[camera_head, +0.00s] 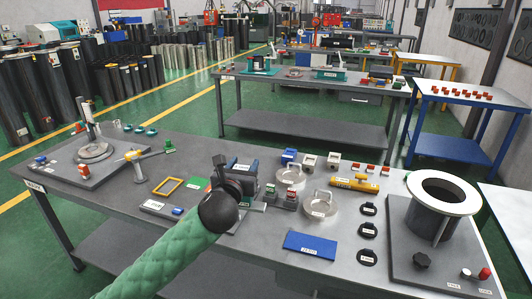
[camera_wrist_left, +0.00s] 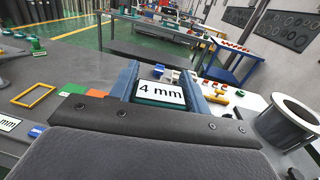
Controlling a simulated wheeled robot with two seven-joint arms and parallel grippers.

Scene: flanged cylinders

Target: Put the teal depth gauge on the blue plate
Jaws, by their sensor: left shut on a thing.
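The teal depth gauge (camera_wrist_left: 160,94) is a block with a white label reading "4 mm" on top. My left gripper (camera_head: 239,174) is shut on it above the middle of the grey table, and the blue fingers stand on either side of it in the left wrist view. In the head view only part of the gauge (camera_head: 242,167) shows behind the dark wrist. The blue plate (camera_head: 310,245) lies flat near the table's front edge, to the right of my left gripper, with a small label on it and nothing else. My right gripper is not in view.
Round metal pieces with handles (camera_head: 320,205) stand behind the plate. Black discs (camera_head: 367,230) lie to its right. A large flanged cylinder (camera_head: 440,205) stands on a grey base at the right. A yellow frame (camera_head: 168,187) and a stand (camera_head: 95,150) are at the left.

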